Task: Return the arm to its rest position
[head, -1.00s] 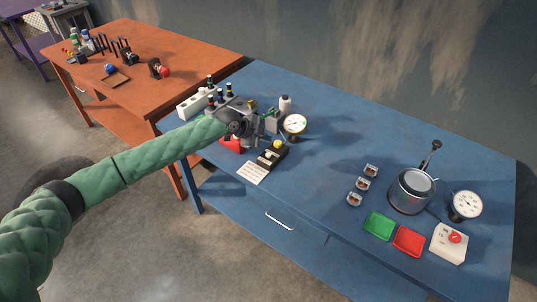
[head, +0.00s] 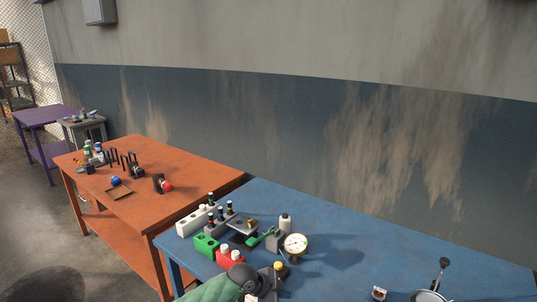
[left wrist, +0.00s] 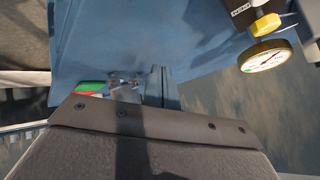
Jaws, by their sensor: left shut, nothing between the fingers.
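My left arm, in a green quilted sleeve (head: 212,290), comes in at the bottom edge of the head view. My left gripper (head: 268,283) is at its end, low in the picture at the near edge of the blue table (head: 345,250). It is shut and empty, and overlaps the yellow-buttoned box (head: 279,266) in the picture. How high it is above the table is hard to tell. In the left wrist view, a dark gripper body (left wrist: 150,150) fills the lower part. My right gripper is not in view.
The gauge also shows in the wrist view (left wrist: 266,56). An orange table (head: 200,170) stands left.

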